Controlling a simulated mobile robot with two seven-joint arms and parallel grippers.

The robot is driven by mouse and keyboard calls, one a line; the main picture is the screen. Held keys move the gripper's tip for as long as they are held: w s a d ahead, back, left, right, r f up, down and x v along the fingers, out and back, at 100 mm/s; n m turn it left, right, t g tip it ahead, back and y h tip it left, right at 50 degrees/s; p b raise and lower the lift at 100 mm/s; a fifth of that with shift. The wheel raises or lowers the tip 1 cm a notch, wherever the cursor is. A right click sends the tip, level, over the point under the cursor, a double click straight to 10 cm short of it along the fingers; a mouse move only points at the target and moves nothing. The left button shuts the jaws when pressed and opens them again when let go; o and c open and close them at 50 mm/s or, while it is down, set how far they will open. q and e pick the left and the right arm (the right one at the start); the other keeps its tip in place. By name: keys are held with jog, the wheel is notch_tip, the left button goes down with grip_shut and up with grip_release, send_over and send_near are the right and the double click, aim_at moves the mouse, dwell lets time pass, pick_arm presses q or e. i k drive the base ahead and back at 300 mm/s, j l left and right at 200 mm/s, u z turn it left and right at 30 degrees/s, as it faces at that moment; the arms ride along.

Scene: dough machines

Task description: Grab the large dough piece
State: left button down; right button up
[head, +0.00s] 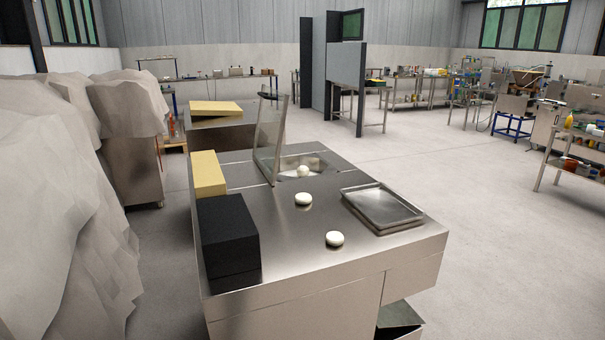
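Two white, round dough pieces lie on the steel machine top (275,250). One dough piece (335,239) is nearer the front edge and looks slightly larger, perhaps only because it is closer. The other dough piece (303,199) lies farther back and a little left. A third whitish round piece (303,171) sits at the round recess (300,160) behind them. I cannot tell for certain which piece is the large one. Neither of my grippers shows in the head view.
A shallow metal tray (382,208) lies right of the dough. A black box (228,238) and a yellow block (208,174) stand along the left edge. A raised clear panel (270,138) stands by the recess.

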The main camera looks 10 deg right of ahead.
aim_at(302, 171)
jog(key=i+l+z, duration=0.2)
jog(key=l+z, duration=0.15)
jog(key=i+l+z, duration=0.35)
jog(key=l, duration=0.15)
jog(key=i+l+z, duration=0.15)
jog(key=l+z, duration=0.25)
jog(key=i+l+z, duration=0.15)
jog(key=z, duration=0.25)
jog(key=i+l+z, duration=0.15)
jog(key=i+z, duration=0.25)
jog(key=i+l, duration=0.15)
jog(key=i, duration=0.3)
jog(key=i+l, duration=0.15)
jog(key=i, duration=0.25)
jog(key=i+l, duration=0.1)
jog(key=i, duration=0.35)
jog(key=i+j+u, duration=0.1)
jog(key=i+u, duration=1)
jog(key=u, duration=0.15)
jog(key=i+j+u, duration=0.1)
jog(key=i+u, duration=0.6)
jog(key=i, duration=0.15)
jog(key=i+l+u, duration=0.15)
jog(key=i+u, duration=0.2)
jog(key=i, duration=0.1)
